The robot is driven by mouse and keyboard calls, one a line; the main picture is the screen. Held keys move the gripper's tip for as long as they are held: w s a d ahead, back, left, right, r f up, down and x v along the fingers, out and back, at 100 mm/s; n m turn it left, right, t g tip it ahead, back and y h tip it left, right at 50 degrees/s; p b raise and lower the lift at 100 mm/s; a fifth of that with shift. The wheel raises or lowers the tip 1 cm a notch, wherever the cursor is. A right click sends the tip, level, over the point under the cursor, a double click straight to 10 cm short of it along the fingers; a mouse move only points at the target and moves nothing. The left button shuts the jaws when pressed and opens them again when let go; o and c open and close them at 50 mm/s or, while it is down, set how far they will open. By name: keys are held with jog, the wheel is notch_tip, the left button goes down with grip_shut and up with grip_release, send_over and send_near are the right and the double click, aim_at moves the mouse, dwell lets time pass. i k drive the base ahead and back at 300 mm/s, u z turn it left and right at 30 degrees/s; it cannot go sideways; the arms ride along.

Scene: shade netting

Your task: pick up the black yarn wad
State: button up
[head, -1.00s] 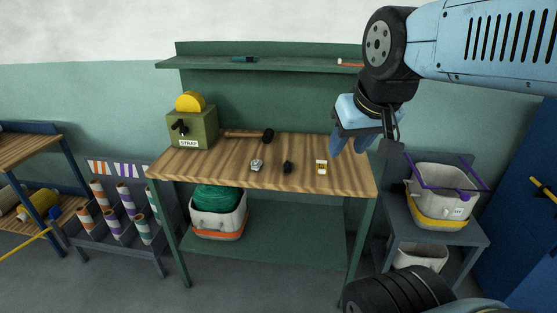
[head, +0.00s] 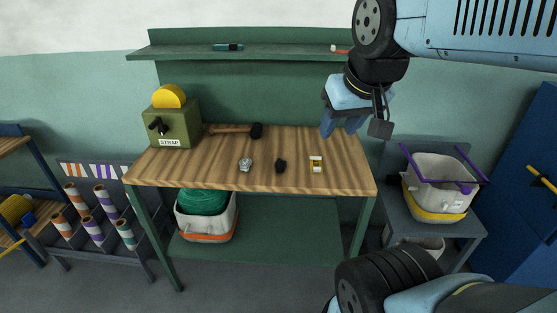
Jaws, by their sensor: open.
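A small black wad (head: 281,165), which looks like the black yarn wad, lies on the wooden tabletop (head: 200,178) near its front middle. A small grey metal item (head: 245,165) lies to its left, and a small yellow and white item (head: 316,164) lies to its right. My gripper (head: 340,130) is open, with blue fingers pointing down. It hangs above the right part of the bench, up and to the right of the wad, and is apart from it. Nothing shows between the fingers.
A green strap box (head: 178,130) with a yellow roll stands at the back left of the bench, beside a hammer (head: 235,130). A green shelf (head: 280,52) runs behind. A grey bin (head: 440,172) stands on a stand at the right. The front right tabletop is clear.

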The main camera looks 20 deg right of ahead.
aim_at(280, 165)
jog(key=z, duration=0.1)
jog(key=i, duration=0.2)
jog(key=z, duration=3)
jog(key=k, duration=1.7)
jog(key=u, duration=0.7)
